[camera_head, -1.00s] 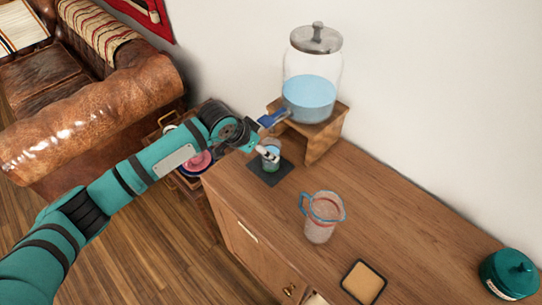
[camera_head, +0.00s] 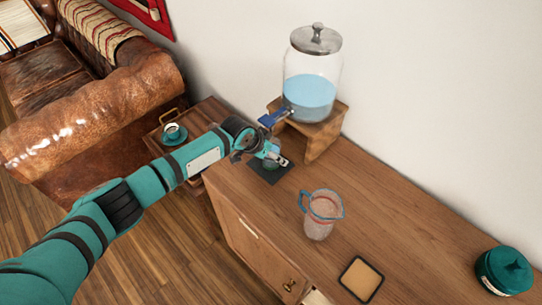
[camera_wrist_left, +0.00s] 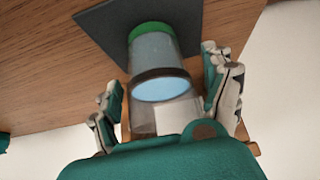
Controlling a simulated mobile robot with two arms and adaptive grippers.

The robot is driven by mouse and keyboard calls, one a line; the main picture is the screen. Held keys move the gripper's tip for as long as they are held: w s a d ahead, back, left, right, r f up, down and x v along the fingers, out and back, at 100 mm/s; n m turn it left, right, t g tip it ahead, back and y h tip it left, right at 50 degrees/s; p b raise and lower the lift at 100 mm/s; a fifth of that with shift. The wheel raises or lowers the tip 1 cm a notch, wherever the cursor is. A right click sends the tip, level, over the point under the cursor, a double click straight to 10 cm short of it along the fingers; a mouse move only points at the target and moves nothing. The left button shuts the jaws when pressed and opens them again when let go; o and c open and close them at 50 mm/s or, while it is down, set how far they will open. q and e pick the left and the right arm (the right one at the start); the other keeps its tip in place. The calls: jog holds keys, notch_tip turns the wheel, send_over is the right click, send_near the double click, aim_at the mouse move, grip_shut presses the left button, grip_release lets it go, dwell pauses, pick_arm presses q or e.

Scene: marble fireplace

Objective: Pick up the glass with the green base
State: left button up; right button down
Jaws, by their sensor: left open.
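The glass with the green base (camera_wrist_left: 152,58) stands on a dark square mat (camera_wrist_left: 107,27) in the left wrist view, its green base at the far end and its rim toward me. In the head view the glass (camera_head: 270,166) is largely hidden by my left gripper (camera_head: 273,153). My left gripper is open, with one finger on each side of the glass near its rim in the wrist view; I cannot tell whether either finger touches it. My right gripper is not in view.
A drink dispenser (camera_head: 309,97) with a blue tap stands on a wooden stand (camera_head: 325,140) just behind the glass. A pitcher (camera_head: 320,215), a coaster (camera_head: 362,279) and a teal jar (camera_head: 505,270) stand to the right. A teal cup (camera_head: 172,132) sits on a lower side table.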

pick_arm(q)
jog(key=c, duration=1.6)
jog(key=shift+o, duration=0.2)
jog(key=shift+r+p, duration=0.3)
